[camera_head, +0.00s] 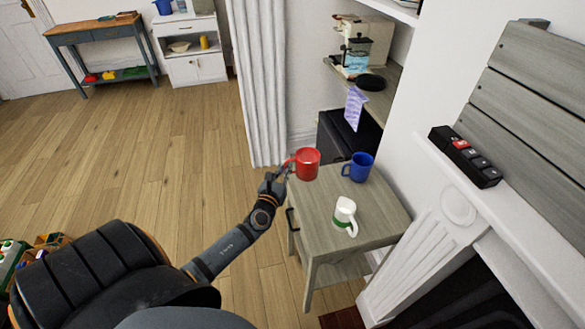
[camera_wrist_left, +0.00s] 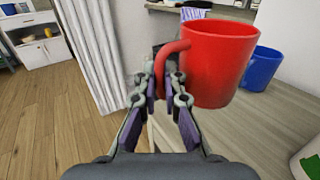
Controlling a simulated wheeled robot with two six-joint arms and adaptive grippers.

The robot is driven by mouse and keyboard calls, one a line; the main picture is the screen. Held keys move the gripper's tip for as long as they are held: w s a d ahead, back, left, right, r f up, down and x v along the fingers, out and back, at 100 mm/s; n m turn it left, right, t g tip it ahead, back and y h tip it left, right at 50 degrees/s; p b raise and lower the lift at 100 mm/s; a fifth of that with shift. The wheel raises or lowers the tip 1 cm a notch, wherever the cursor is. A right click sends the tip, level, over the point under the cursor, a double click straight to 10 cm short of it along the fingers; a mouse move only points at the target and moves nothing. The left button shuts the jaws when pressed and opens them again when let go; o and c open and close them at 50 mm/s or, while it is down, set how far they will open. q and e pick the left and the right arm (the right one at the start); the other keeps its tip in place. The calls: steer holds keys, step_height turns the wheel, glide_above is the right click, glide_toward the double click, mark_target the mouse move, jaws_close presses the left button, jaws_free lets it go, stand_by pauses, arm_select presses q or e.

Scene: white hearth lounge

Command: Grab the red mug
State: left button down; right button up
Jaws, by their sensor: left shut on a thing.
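The red mug (camera_head: 308,164) is at the left edge of the small grey wooden table, with its handle toward my left gripper. It fills the upper right of the left wrist view (camera_wrist_left: 218,62). My left gripper (camera_head: 286,172) is shut on the mug's handle, and its fingers also show in the wrist view (camera_wrist_left: 167,82). I cannot tell whether the mug's base touches the table. My right gripper is not in view.
A white mantel (camera_head: 500,205) with a dark button box (camera_head: 465,157) is at the right. Open wooden floor (camera_head: 150,150) lies to the left.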

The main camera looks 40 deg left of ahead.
arm_select(q)
steer(key=s+a+r, duration=0.2)
steer(key=s+r, duration=0.3)
steer(key=s, duration=0.4)
steer(key=shift+s, duration=0.35)
